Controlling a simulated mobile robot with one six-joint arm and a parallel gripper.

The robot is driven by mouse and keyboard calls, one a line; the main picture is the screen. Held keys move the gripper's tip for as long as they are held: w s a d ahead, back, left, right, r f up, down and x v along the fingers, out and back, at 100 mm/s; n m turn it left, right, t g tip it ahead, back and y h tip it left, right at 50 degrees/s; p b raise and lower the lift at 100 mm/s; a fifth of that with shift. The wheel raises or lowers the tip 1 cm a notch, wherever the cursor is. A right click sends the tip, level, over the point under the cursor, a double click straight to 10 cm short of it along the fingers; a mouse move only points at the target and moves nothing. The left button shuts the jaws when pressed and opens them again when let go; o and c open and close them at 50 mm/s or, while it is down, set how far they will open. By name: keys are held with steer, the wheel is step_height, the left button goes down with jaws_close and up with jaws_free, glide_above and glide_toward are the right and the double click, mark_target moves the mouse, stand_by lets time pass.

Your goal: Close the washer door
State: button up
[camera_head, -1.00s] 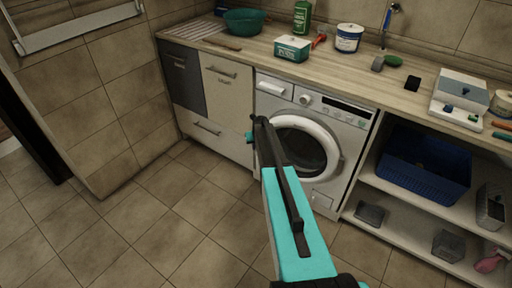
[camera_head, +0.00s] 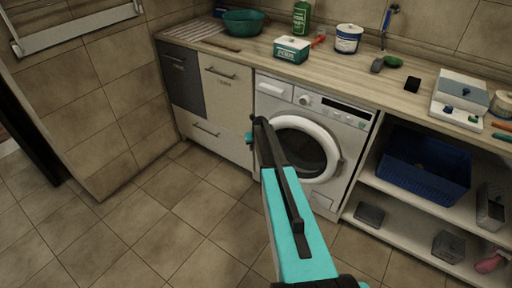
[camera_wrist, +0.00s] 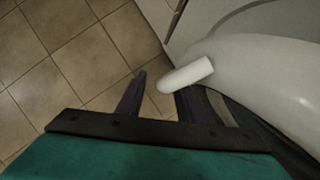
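The white washer (camera_head: 330,115) stands under the counter. Its round door (camera_head: 337,136) has a thick white rim and dark glass. My arm covers the door's left part, and I cannot tell from the head view how far the door is ajar. In the wrist view the curved white rim (camera_wrist: 265,65) fills the right side, with a dark area under it. A short white rounded bar (camera_wrist: 186,75) lies just ahead of the right finger. My gripper (camera_wrist: 161,83) is open, its two dark fingers apart with floor between them. In the head view my arm hides most of it.
A drawer cabinet (camera_head: 225,105) stands left of the washer. Right of it are open shelves with a blue basket (camera_head: 424,165). The wooden counter (camera_head: 340,72) above holds a box (camera_head: 292,49), a tub (camera_head: 348,39) and other items. The tiled floor (camera_head: 170,225) in front is clear.

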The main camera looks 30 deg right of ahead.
steer(key=b+v, duration=0.1)
steer(key=v, duration=1.2)
steer(key=shift+r, duration=0.35)
